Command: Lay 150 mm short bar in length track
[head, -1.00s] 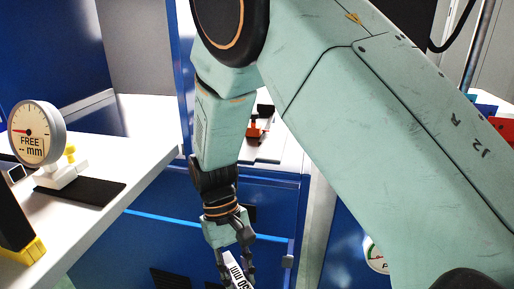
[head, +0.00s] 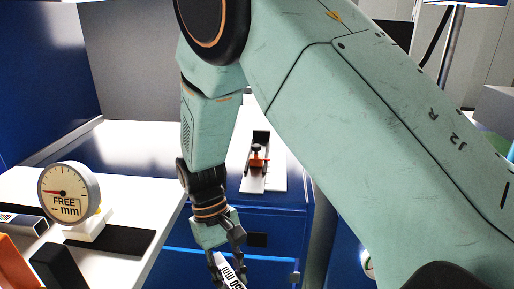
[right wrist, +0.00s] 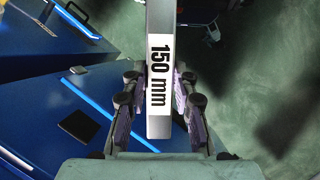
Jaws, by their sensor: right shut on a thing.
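My right gripper (head: 228,262) hangs at the lower middle of the head view, shut on the 150 mm short bar (head: 233,279). The bar is pale with a white "150 mm" label, and its lower end is cut off by the frame. In the right wrist view the bar (right wrist: 159,30) runs from the top edge down between the fingers of the gripper (right wrist: 158,90). A round dial (head: 69,193) reading "FREE -- mm" stands on the left bench with a dark strip beside it. I cannot tell which part is the length track. My left gripper is not in view.
A white bench (head: 150,190) runs along the left. Orange and black blocks fill the lower left corner.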

